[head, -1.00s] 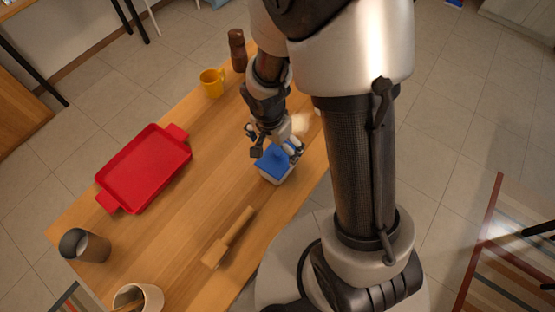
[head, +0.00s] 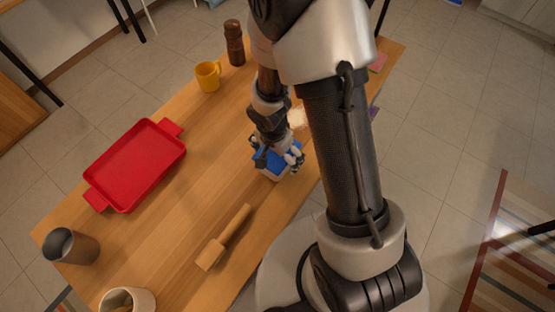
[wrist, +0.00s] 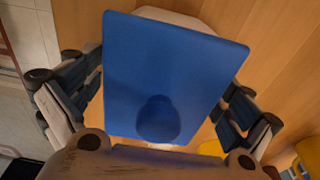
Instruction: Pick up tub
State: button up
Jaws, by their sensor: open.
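The tub, white with a blue lid (head: 274,164), stands on the wooden table near its right edge. In the wrist view the blue lid (wrist: 175,65) fills the middle, with a round knob low on it. A sliver of the white body shows behind its top edge. My gripper (head: 278,162) is over the tub, pointing down. Its open fingers stand on either side of the lid, left and right in the wrist view. The finger tips are partly hidden, so I cannot tell whether they touch the tub.
On the table (head: 185,200) are a red tray (head: 135,165), a yellow mug (head: 208,76), a brown mill (head: 234,43), a wooden mallet (head: 224,238), a dark cup (head: 71,246) and a white pot (head: 128,299). Bare table lies between the tray and the tub.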

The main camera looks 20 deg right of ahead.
jog(key=shift+c, duration=0.2)
jog(key=c, duration=1.5)
